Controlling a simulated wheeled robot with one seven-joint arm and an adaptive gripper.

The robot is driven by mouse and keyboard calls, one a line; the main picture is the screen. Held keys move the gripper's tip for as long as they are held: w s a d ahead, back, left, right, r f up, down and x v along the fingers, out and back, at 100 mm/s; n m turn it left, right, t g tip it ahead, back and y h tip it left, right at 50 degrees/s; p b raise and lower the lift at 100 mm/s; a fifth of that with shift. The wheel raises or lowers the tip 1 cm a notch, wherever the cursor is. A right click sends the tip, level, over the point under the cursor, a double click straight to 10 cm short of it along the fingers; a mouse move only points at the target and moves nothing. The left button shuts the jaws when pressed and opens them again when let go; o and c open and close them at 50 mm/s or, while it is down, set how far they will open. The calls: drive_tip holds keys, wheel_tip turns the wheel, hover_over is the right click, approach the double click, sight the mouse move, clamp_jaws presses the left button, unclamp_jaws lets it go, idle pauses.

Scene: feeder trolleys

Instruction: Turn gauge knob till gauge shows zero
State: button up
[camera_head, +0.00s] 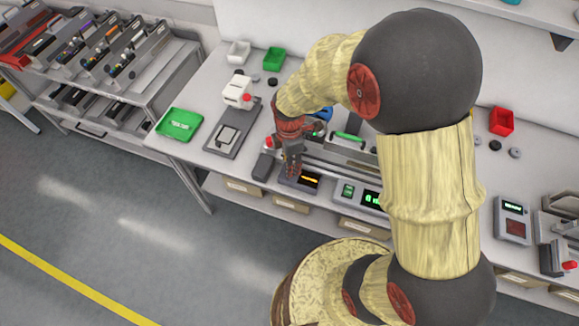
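My gripper (291,165) points down at the middle of the bench, over a small dark box with a lit yellow bar display (309,179). Its fingertips are at the left part of this box. They are small and dark here, so I cannot tell whether they are open or shut, or touching anything. No knob can be made out; one may be hidden behind the fingers. To the right is a grey unit with green lit displays (347,190), partly covered by my arm. I cannot tell which of these is the gauge, and no reading is legible.
A long grey rail fixture (340,158) lies close behind my gripper. A white press-like device (238,91), a grey plate (232,128) and a green tray (180,124) are to the left. A small box with a green display (512,220) is at right. Floor in front is clear.

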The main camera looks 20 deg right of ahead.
drive_tip(key=shift+f, duration=1.15)
drive_tip(key=shift+c, duration=1)
drive_tip(key=c, duration=0.8)
clamp_jaws()
